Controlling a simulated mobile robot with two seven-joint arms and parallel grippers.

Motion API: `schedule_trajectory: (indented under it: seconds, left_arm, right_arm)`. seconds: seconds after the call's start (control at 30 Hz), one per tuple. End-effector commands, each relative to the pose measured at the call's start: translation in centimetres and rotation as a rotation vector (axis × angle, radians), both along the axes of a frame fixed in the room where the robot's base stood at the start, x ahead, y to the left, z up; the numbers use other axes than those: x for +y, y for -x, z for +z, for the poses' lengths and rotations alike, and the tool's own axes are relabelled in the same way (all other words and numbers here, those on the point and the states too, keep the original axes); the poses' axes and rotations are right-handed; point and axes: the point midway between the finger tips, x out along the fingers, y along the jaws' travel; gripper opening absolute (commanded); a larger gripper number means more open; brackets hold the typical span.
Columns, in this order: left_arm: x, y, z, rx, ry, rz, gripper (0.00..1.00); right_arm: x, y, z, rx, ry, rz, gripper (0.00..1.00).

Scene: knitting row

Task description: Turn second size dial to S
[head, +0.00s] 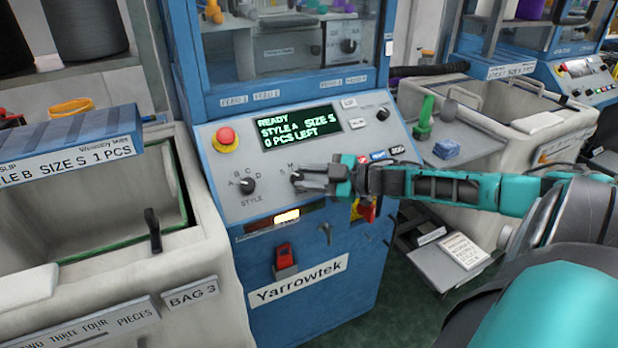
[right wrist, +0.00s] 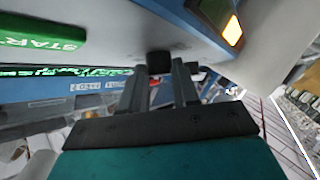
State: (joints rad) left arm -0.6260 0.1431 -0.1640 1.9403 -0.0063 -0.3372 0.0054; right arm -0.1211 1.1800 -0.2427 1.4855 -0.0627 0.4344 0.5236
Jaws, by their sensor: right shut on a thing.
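The blue knitting machine with a grey sloped panel (head: 235,200) stands in the middle of the head view. Its screen (head: 297,124) reads READY, STYLE A, SIZE S, 0 PCS LEFT. The size dial (head: 296,176), a dark knob, sits right of the style dial (head: 247,185). My right gripper (head: 303,180) comes in from the right and is shut on the size dial. In the right wrist view, both fingers (right wrist: 159,82) reach the dark knob (right wrist: 159,63). The fingers hide part of the dial's marks, so its pointing is unclear. My left gripper is not in view.
A red button (head: 225,137) sits at the panel's upper left. A green START button (right wrist: 40,28) and a lit amber lamp (right wrist: 233,30) are near the knob in the wrist view. A red switch (head: 285,255) juts from the front. Pale bins flank the machine.

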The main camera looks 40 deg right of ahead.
Motion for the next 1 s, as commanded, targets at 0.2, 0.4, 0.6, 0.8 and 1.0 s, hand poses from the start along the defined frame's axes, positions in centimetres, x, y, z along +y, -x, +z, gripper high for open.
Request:
schedule_trajectory:
  seconds: [0.2,0.4,0.6,0.8,1.0]
  left_arm:
    - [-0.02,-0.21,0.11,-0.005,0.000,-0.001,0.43]
    - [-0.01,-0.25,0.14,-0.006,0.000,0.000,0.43]
    - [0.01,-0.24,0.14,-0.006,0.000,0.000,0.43]
    - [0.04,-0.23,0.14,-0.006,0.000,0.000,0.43]
    - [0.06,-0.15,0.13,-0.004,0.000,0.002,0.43]
  right_arm:
    - [-0.07,-0.06,0.11,0.000,0.010,0.009,0.00]
    - [-0.07,-0.06,0.12,0.000,0.010,0.008,0.00]
    - [-0.04,-0.05,0.10,0.000,0.009,0.008,0.46]
    - [-0.01,-0.03,0.06,0.000,0.007,0.008,0.56]
    - [-0.05,0.08,0.05,0.002,0.007,0.008,0.56]
